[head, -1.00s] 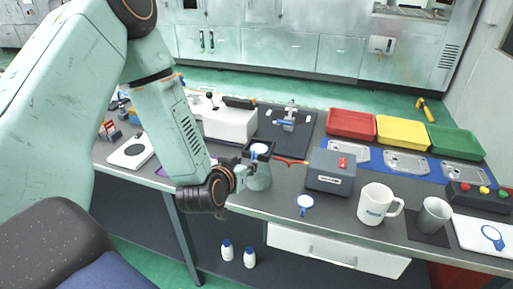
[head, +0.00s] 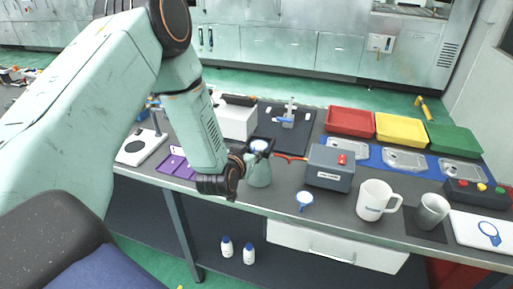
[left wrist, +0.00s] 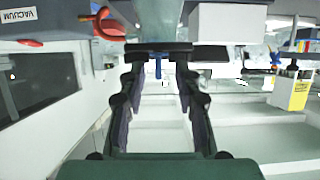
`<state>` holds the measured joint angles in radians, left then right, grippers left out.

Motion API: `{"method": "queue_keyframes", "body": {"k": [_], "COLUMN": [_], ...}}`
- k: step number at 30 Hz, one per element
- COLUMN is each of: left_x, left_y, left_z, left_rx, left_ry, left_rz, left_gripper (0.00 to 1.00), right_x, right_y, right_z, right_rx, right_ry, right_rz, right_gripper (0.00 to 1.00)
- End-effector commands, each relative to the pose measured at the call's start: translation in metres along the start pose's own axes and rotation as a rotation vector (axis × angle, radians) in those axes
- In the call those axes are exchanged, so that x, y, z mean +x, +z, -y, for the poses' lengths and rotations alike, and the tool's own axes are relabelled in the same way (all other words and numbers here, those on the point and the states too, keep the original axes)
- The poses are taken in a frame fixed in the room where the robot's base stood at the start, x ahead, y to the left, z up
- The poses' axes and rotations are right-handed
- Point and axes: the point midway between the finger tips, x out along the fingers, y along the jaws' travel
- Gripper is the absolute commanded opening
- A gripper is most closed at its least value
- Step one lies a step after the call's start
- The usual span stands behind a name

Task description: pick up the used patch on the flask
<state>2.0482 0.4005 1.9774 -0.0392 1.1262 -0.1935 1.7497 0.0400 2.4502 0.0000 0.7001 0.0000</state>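The flask (head: 259,174) is a pale green-grey vessel near the front of the bench. On its mouth, within a dark square frame, lies the used patch (head: 260,146), a white disc with a blue rim. My left gripper (head: 247,158) is at the left side of the flask's top, pointing towards it. In the left wrist view my left gripper (left wrist: 158,76) has its two fingers spread apart. A small blue tab (left wrist: 158,66), apparently the patch's, shows between the fingertips, below a dark bar. I cannot tell whether either finger touches it. My right gripper is not in view.
A grey box with a red switch (head: 329,168) stands right of the flask. Another blue-rimmed disc (head: 304,199) lies at the bench's front, with a white mug (head: 375,201) and grey cup (head: 432,212) further right. Red, yellow and green trays stand behind. Purple items (head: 176,164) lie left.

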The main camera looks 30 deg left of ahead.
Motion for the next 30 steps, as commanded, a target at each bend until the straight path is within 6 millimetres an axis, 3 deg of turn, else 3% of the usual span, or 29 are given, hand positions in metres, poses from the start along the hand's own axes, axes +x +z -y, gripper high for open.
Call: {"method": "queue_keyframes", "body": {"k": [5, 17, 30], "left_x": [0.0012, 0.0008, -0.0001], "left_y": [-0.0002, -0.0002, -0.0032], "left_z": [-0.0001, 0.0, 0.0002], "left_rx": [0.0, 0.0, -0.001], "left_ry": [0.0, 0.0, -0.001], "left_rz": [0.0, 0.0, -0.001], "left_gripper": [0.33, 0.0, 0.0], "right_x": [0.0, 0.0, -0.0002], "right_y": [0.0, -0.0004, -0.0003], "right_z": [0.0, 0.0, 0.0], "right_rx": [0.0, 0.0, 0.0], "right_ry": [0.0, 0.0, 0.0], "right_rz": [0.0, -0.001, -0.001], "right_gripper": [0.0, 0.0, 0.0]}}
